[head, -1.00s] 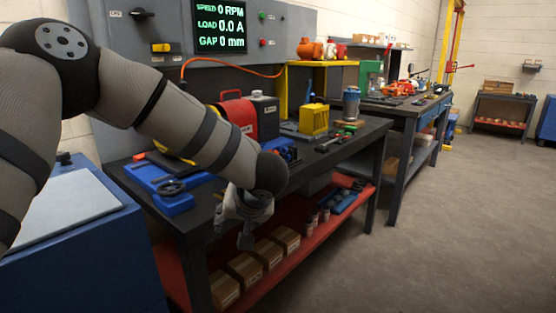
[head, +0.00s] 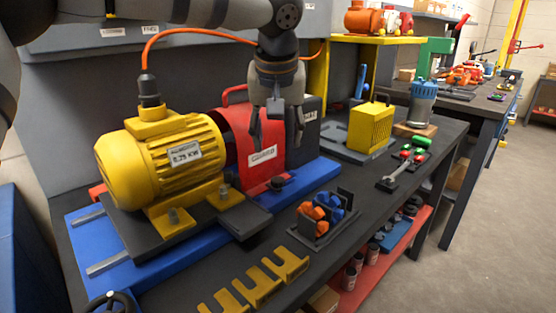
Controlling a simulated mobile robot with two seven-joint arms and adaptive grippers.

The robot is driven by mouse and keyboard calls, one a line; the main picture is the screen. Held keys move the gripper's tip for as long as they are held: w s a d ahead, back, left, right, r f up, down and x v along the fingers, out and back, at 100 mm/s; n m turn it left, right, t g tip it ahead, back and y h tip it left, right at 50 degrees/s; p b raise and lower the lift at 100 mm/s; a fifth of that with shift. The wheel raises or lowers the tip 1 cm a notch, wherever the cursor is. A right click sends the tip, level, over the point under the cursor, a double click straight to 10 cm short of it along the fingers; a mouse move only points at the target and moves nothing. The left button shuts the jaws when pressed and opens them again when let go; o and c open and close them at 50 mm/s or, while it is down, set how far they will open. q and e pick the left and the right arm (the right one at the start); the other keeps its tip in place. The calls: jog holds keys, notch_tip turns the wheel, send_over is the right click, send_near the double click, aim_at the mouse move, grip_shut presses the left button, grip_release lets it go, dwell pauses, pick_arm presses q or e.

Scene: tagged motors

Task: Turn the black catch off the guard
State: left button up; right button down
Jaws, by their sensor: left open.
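The red guard (head: 232,128) covers the space at the right end of the yellow motor (head: 160,160) and bears a white label. A small black part that looks like the catch (head: 278,182) sits at the foot of the guard, on its red flange. My left gripper (head: 277,145) points down with its fingers apart, in front of the upper right part of the guard and above the catch. It appears empty, and I cannot tell whether it touches the guard. My right gripper is out of view.
The motor stands on a blue bed (head: 315,172). Yellow brackets (head: 258,285) and a holder with orange and blue pieces (head: 325,215) lie in front. A yellow box (head: 370,127) stands to the right. An orange cable (head: 190,32) runs behind my gripper.

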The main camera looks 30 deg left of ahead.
aim_at(278, 179)
pick_arm(q)
jog(key=x, duration=1.1)
jog(key=shift+s+d+f+b, duration=0.2)
jog(key=shift+f+b, duration=0.1)
jog(key=shift+f, duration=0.05)
jog(key=shift+c, duration=0.4)
grip_shut()
